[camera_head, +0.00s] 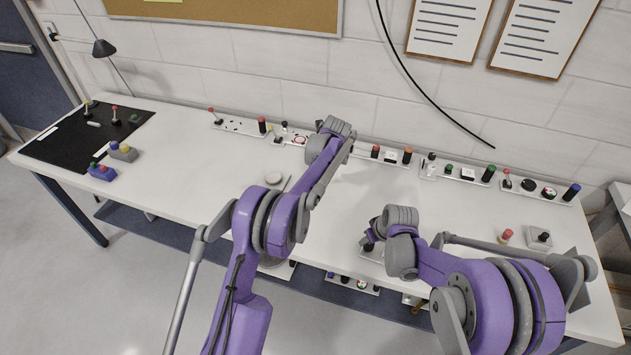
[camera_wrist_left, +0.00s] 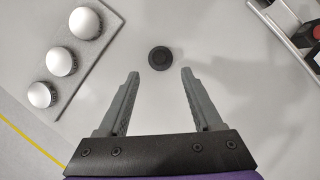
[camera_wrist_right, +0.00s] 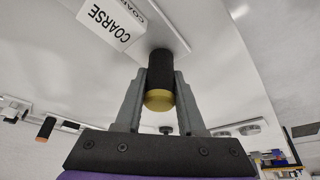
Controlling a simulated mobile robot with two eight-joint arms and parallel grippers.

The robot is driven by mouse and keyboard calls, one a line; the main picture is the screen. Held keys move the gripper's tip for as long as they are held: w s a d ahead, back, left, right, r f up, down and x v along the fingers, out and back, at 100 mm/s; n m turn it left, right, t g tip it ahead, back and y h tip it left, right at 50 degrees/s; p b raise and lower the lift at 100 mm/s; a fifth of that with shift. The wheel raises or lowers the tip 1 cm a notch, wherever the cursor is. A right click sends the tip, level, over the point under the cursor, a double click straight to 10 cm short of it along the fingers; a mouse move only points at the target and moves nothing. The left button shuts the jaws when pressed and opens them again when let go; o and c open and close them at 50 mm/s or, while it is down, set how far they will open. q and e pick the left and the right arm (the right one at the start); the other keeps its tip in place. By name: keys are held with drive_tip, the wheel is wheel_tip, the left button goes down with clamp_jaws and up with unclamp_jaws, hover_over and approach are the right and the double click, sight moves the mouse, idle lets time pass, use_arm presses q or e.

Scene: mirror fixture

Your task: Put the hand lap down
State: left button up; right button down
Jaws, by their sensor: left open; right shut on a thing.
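My right gripper (camera_wrist_right: 160,74) is shut on a black cylinder with a yellow end (camera_wrist_right: 159,98), which appears to be the hand lap. The cylinder's far end is close to a pale surface; I cannot tell whether it touches. A white block marked COARSE (camera_wrist_right: 110,23) is beside that end. In the head view my right gripper (camera_head: 371,238) is low over the front middle of the bench, its held piece mostly hidden. My left gripper (camera_wrist_left: 158,72) is open and empty, with a small black disc (camera_wrist_left: 160,58) on the bench beyond its fingertips. The left fingers are hidden in the head view.
A plate with three white domes (camera_wrist_left: 98,45) lies left of my left gripper. Small fixtures with coloured knobs line the back of the white bench (camera_head: 195,165). A black mat (camera_head: 60,150) is at the far left. Bare bench lies between the mat and my left arm.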

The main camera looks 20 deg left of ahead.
use_arm(q)
drive_tip(key=x, duration=0.8)
drive_tip(key=shift+w+a+f, duration=0.15)
drive_tip(key=shift+f, duration=0.05)
clamp_jaws()
